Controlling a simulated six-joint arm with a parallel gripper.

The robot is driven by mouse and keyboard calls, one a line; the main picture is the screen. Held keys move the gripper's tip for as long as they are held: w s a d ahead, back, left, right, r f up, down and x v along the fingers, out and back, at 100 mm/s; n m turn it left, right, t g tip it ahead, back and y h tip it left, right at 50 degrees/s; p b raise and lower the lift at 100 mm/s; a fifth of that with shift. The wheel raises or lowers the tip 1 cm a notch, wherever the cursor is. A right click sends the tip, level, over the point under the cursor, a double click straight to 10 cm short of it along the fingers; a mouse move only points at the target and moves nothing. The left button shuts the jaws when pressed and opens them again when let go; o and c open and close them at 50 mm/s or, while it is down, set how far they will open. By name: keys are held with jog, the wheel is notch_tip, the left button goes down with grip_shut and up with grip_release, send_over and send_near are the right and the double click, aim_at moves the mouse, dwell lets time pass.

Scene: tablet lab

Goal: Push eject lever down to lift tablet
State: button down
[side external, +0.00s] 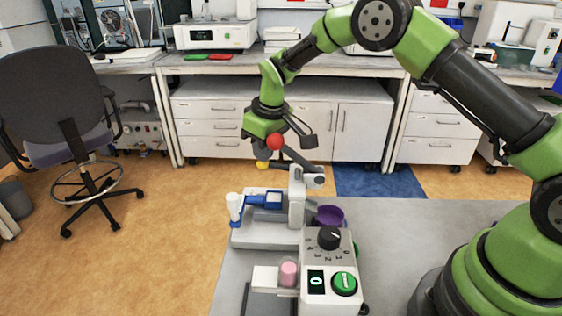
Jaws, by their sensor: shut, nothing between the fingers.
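The eject lever (298,161) is a dark arm with a red ball knob (276,141). It rises up and left from a pivot on the light grey press (297,200). My gripper (263,158) is shut and empty at the left of the red knob, with a small yellow part at its lower end. It overlaps the knob in this view, and I cannot tell whether they touch. A pink cylindrical piece (289,273) stands at the front by the control box; I cannot tell whether it is the tablet. No other tablet can be made out.
The control box (318,268) has a black dial and green button. A purple bowl (330,215) stands behind it. A blue part (263,200) and a white funnel-like piece (235,207) are at the press's left. Grey table (425,225) is bare to the right.

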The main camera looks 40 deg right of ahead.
jog(key=shift+f, duration=0.5)
dwell(0.7)
jog(key=shift+r, duration=0.1)
dwell(0.4)
jog(key=shift+r, duration=0.55)
jog(key=shift+r, duration=0.2)
jog(key=shift+r, duration=0.45)
jog(key=shift+r, duration=0.15)
jog(key=shift+r, duration=0.5)
jog(key=shift+r, duration=2.5)
